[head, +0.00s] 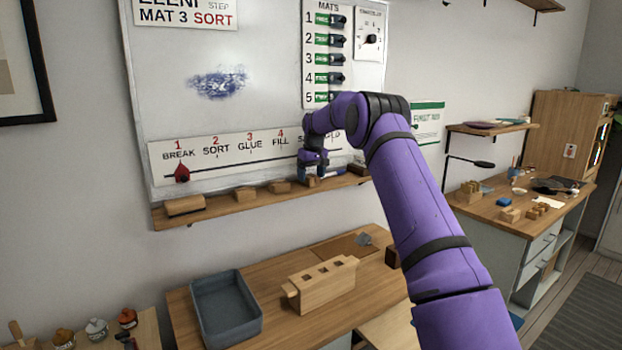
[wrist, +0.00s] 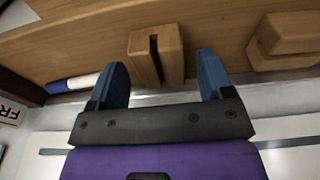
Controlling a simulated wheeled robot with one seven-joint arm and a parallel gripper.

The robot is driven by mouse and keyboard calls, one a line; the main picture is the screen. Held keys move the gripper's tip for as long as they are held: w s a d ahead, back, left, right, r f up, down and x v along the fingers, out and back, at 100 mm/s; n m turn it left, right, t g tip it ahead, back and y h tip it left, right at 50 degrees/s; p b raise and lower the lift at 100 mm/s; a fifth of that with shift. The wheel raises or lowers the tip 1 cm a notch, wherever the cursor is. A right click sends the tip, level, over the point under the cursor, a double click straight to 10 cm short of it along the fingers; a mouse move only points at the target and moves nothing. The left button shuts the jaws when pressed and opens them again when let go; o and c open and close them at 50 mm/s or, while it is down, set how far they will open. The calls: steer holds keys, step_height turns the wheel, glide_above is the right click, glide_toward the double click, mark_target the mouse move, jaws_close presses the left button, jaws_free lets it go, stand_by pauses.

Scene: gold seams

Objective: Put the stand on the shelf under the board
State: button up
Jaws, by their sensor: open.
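A small slotted wooden block, which looks like the stand (head: 311,182), is on the wooden shelf (head: 225,208) under the whiteboard (head: 250,110). In the wrist view, the stand (wrist: 170,62) lies between the fingertips of my gripper (wrist: 162,66), with gaps showing on both sides. Its dark slot faces the camera. My gripper (head: 314,168) is open at the shelf and partly hides the stand in the head view. The stand appears to rest on the shelf (wrist: 80,45).
Other wooden blocks (head: 245,193) sit on the shelf to the left; one (wrist: 285,40) is close beside my gripper. A blue-and-white marker (wrist: 75,83) lies on the other side. Below, a table holds a grey tray (head: 228,330) and a slotted wooden box (head: 320,284).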

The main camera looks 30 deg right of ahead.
mark_target(314, 183)
step_height(314, 183, up, 10)
steer(key=s+r, duration=0.1)
steer(key=s, duration=0.1)
steer(key=s+a+r+t, duration=0.1)
steer(key=s+a+r, duration=0.65)
steer(key=s, duration=0.45)
steer(key=s+a+r+t, duration=0.1)
steer(key=s+a+r, duration=0.6)
steer(key=s+a, duration=0.3)
steer(key=s+a+f, duration=0.2)
steer(key=s+f, duration=0.2)
steer(key=s, duration=0.7)
steer(key=s+a+f+t, duration=0.1)
steer(key=s+f, duration=0.3)
steer(key=s, duration=0.7)
steer(key=s+a+f, duration=0.3)
steer(key=s+f, duration=0.1)
steer(key=s, duration=0.8)
steer(key=shift+a+f+t, duration=0.15)
steer(key=shift+f+t, duration=0.1)
steer(key=shift+t, duration=0.05)
